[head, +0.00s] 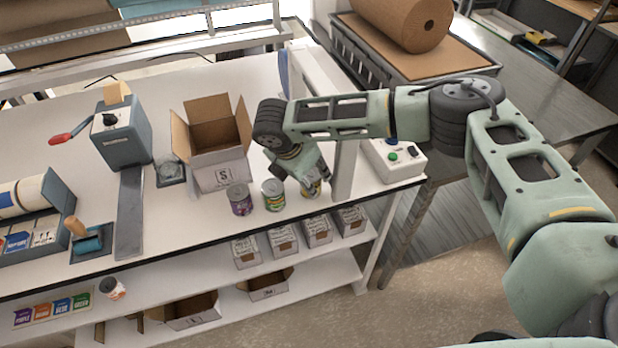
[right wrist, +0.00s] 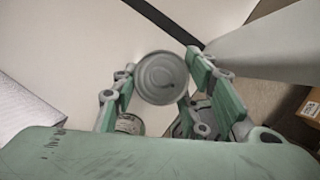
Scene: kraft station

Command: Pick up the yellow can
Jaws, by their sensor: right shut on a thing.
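The yellow can (head: 310,189) stands on the white table near its front edge, partly hidden by my right gripper (head: 312,185). The right gripper comes down over it from above. In the right wrist view, the round grey lid of the yellow can (right wrist: 162,76) lies between the fingers of the right gripper (right wrist: 170,88), which are shut on it. A green-labelled can (head: 273,195) stands just left of it, and a purple can (head: 240,199) stands further left. A can top (right wrist: 130,124) shows by the left finger. My left gripper is not in view.
An open cardboard box (head: 218,172) stands behind the cans. A white post (head: 346,165) rises close to the right of my gripper, with a button box (head: 396,158) beyond it. A grey dispenser (head: 124,135) stands on the left.

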